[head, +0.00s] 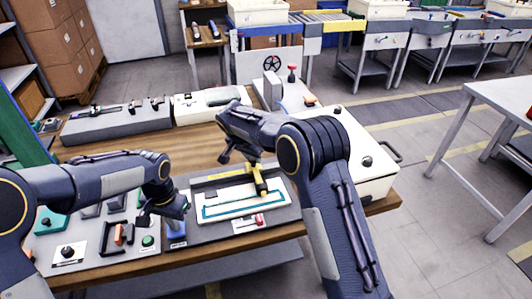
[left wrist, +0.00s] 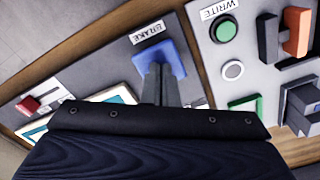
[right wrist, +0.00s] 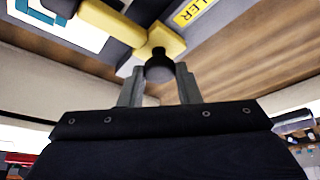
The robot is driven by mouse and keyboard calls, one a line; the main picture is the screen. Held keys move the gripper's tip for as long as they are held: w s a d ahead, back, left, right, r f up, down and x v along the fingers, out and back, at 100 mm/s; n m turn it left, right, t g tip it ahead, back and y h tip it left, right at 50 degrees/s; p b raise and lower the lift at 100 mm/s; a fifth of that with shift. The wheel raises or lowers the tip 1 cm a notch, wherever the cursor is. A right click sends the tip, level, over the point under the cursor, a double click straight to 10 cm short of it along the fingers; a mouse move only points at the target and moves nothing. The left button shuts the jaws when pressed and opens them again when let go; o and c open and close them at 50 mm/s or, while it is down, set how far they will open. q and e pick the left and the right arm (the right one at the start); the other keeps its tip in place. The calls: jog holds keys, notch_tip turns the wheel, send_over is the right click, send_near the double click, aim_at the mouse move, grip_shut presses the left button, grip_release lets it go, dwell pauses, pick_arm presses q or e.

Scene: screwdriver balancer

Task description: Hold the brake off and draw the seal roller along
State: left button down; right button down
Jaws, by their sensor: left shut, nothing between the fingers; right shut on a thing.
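The seal roller (head: 260,184) is yellow with a black knob, standing over the white plate (head: 225,196) with a teal outline. In the right wrist view its yellow bar (right wrist: 138,60) and black knob (right wrist: 160,70) show. The brake is a blue pad (left wrist: 162,58) beside a BRAKE label (left wrist: 149,31). My left gripper (left wrist: 160,84) is shut and empty, its tips at the pad, seemingly touching it. In the head view the pad is mostly hidden under my left wrist.
A red-handled switch (head: 260,219) sits at the panel's front edge. A grey panel left of it holds a green button (head: 148,241) and an orange-handled part (head: 122,233). A white box (head: 372,185) stands at right. Bare wooden bench (head: 190,145) lies behind.

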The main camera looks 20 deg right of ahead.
jog(key=a, duration=1.6)
jog(key=shift+a, duration=0.3)
pick_arm(q)
jog(key=shift+d, duration=0.1)
pick_arm(e)
jog(key=shift+a, duration=0.1)
jog(key=shift+r, duration=0.1)
jog(key=c, duration=1.1)
grip_release()
jog(key=shift+a, duration=0.15)
jog(key=shift+o, duration=0.2)
jog(key=v, duration=1.2)
